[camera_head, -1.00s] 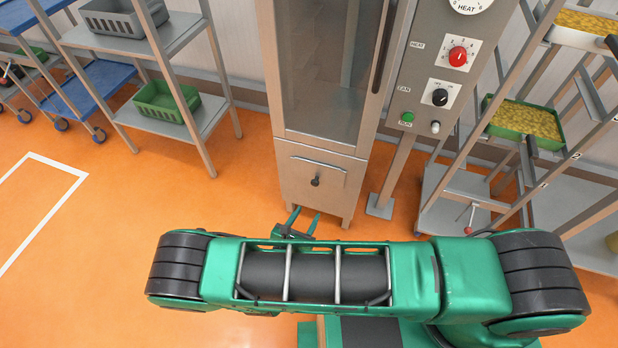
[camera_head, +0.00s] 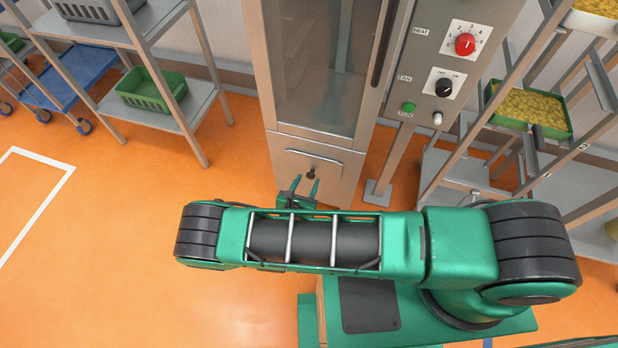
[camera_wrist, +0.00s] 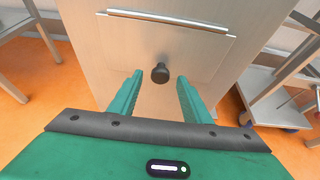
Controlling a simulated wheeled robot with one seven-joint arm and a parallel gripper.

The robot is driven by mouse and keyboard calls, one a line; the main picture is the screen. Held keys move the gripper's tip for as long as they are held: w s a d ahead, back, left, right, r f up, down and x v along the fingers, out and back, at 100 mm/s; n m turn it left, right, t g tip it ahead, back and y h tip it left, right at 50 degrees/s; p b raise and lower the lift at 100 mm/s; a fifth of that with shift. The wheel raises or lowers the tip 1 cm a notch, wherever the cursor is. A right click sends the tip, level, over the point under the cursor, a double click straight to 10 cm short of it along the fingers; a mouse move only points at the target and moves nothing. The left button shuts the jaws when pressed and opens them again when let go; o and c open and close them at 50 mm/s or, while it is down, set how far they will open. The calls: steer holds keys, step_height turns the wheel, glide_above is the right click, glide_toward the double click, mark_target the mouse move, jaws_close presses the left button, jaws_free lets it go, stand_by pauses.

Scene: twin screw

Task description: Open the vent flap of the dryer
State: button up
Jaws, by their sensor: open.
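The dryer (camera_head: 318,62) is a tall metal cabinet with a glass door. Low on its front is the vent flap (camera_head: 325,163), a plate with a pale strip along its top edge and a small dark knob (camera_head: 311,174). In the wrist view the flap (camera_wrist: 205,50) lies flat against the front, and its black knob (camera_wrist: 160,73) sticks out near the middle. My gripper (camera_head: 304,185) is open and empty just in front of the flap. In the wrist view its two green fingers (camera_wrist: 157,92) point at the panel, with the knob between and slightly beyond their tips.
A control panel with a red dial (camera_head: 465,44) and black dial (camera_head: 443,88) stands right of the dryer. A rack with a green tray (camera_head: 560,134) is further right. A shelf with a green basket (camera_head: 152,92) stands left. Orange floor is clear at left.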

mark_target(310, 176)
steer(key=shift+x, duration=1.5)
jaws_close()
